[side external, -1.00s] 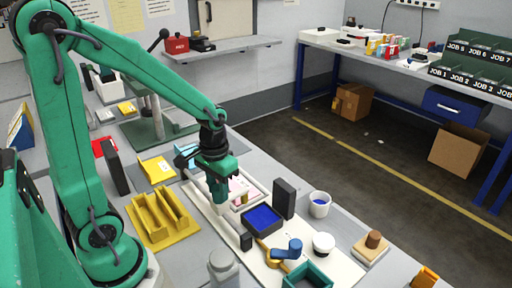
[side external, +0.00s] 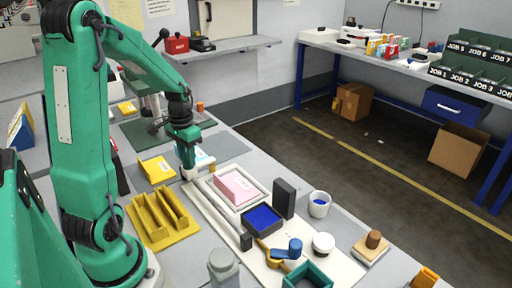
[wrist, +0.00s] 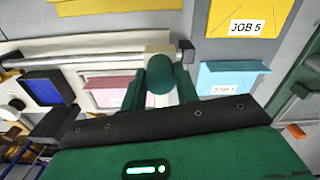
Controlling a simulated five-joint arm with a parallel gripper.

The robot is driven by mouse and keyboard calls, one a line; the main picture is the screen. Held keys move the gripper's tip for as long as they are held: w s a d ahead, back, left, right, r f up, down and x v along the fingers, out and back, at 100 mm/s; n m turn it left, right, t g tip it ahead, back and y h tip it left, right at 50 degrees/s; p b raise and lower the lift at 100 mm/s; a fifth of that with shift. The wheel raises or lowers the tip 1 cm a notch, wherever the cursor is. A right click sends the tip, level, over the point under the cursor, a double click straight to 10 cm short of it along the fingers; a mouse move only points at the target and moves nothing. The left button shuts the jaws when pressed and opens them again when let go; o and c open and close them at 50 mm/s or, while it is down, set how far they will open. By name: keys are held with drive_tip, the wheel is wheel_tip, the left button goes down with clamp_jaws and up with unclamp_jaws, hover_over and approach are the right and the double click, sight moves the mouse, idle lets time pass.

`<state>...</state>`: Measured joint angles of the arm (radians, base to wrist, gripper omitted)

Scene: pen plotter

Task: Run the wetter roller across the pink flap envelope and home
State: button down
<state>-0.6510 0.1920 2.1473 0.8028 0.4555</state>
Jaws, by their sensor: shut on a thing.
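The pink flap envelope (side external: 236,188) lies in a white tray, fully uncovered in the side view. It also shows in the wrist view (wrist: 112,92), left of my gripper and partly hidden by a finger. My gripper (side external: 188,166) is low at the far end of the long rail (side external: 215,213), beyond the envelope. In the wrist view my gripper (wrist: 160,80) is shut on the wetter roller, whose cream block (wrist: 160,50) sits at the rail. A dark end piece (wrist: 187,52) of the rail is close on its right.
A cyan envelope (wrist: 225,76) lies right of my gripper in the wrist view, and a yellow JOB 5 envelope (wrist: 243,18) lies near it. A blue pad (side external: 262,217) and dark upright block (side external: 284,198) stand near the tray. A yellow rack (side external: 163,218) is left of the rail.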

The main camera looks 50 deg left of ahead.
drive_tip(key=shift+a, duration=0.7)
drive_tip(key=c, duration=1.1)
unclamp_jaws()
drive_tip(key=shift+o, duration=0.2)
drive_tip(key=shift+r, duration=0.1)
drive_tip(key=shift+r, duration=3.85)
